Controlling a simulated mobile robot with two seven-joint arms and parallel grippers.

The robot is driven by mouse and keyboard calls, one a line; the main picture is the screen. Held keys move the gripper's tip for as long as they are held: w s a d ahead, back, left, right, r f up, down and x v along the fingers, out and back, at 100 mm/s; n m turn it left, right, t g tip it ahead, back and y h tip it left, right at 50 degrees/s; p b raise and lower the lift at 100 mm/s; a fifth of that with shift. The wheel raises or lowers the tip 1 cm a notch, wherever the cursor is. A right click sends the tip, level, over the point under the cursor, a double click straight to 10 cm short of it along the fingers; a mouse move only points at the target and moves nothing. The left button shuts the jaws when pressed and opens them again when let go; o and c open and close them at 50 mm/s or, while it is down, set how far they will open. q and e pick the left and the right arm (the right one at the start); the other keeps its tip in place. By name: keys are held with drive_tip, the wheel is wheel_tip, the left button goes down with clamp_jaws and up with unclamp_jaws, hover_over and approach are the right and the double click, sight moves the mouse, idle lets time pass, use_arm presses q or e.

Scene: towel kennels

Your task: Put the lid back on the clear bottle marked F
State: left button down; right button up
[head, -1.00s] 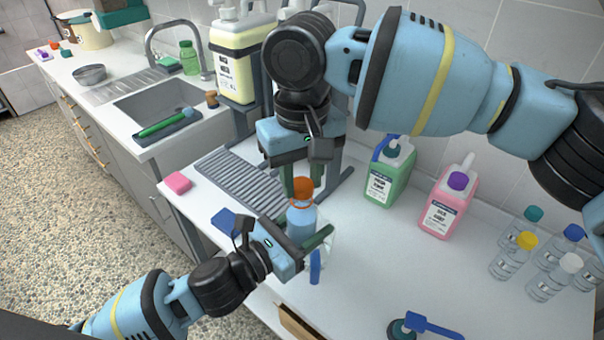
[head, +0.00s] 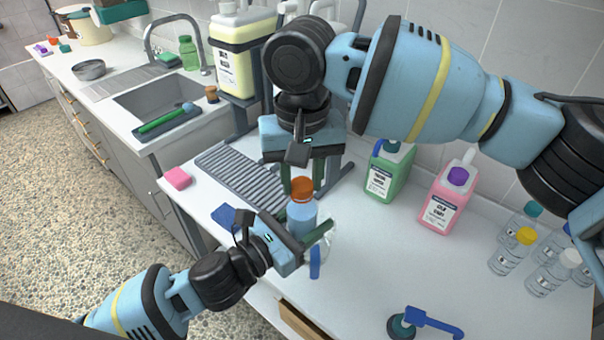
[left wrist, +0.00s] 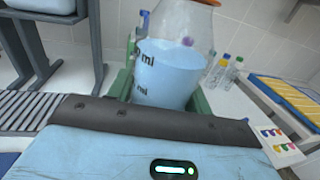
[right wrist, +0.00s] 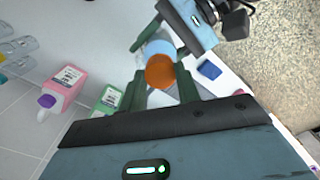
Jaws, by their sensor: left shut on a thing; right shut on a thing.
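The clear bottle (head: 301,222) with blue liquid stands upright, with my left gripper (head: 309,240) shut around its body. In the left wrist view the bottle (left wrist: 172,70) shows ml marks between the green fingers; no letter F is readable. The orange lid (head: 302,188) sits at the top of the bottle, touching or very close to its neck. My right gripper (head: 303,180) points down from above, shut on the lid. The right wrist view shows the lid (right wrist: 160,72) between its fingers, over the bottle. Whether the lid is seated cannot be told.
A green jug (head: 388,172) and a pink jug (head: 446,198) stand behind, to the right. Several capped clear bottles (head: 510,252) stand far right. A grey ribbed mat (head: 240,175) and pink sponge (head: 177,178) lie left. A blue-handled tool (head: 430,322) lies in front.

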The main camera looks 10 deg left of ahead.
drive_tip(key=m, duration=0.4)
drive_tip(key=shift+m, duration=0.4)
drive_tip(key=m, duration=0.9)
drive_tip(key=shift+a, duration=0.1)
drive_tip(key=m, duration=0.9)
drive_tip(key=shift+w, duration=0.1)
drive_tip(key=o, duration=0.9)
drive_tip(key=shift+c, duration=0.2)
